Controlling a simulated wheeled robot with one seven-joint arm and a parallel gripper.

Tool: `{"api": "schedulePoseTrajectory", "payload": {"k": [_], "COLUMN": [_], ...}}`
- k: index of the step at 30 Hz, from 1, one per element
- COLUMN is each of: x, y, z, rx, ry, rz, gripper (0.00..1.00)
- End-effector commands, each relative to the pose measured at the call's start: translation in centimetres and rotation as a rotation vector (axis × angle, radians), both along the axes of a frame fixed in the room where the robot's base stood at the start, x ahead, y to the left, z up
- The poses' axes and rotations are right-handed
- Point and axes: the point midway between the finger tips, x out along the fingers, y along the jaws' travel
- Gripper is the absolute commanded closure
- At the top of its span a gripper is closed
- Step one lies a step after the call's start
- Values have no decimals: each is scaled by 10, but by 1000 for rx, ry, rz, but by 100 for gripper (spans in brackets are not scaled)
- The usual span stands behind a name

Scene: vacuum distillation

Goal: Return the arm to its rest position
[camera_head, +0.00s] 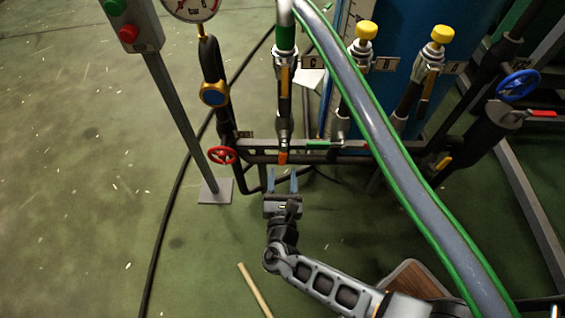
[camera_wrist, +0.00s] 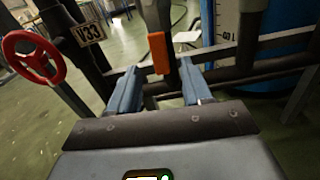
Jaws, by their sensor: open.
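My gripper (camera_head: 282,183) is open and empty, with its two blue fingers apart. In the head view it is low in front of the pipework, just below an orange-tipped valve handle (camera_head: 283,157). In the wrist view my gripper (camera_wrist: 160,92) points at the pipes, and the orange handle (camera_wrist: 158,53) shows between and beyond the fingertips. Whether a finger touches the handle cannot be told. My arm reaches in from the lower right of the head view.
A red handwheel (camera_head: 222,155) is left of my gripper, by a post with buttons (camera_head: 165,90). A green-edged hose (camera_head: 395,165) crosses the head view. A blue tank (camera_head: 395,30) and a blue handwheel (camera_head: 518,85) stand behind and right. Left floor is mostly clear.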

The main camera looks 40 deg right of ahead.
Motion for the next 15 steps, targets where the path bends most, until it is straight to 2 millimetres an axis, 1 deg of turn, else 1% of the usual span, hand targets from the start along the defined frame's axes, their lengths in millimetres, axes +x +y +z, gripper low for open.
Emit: {"api": "schedulePoseTrajectory", "payload": {"k": [3,6,15], "x": [-10,-14,-15], "y": [8,10,11], "z": [0,0,0], "rx": [0,-1,0], "ry": [1,1,0], "rz": [1,1,0], "gripper": [51,51,51]}}
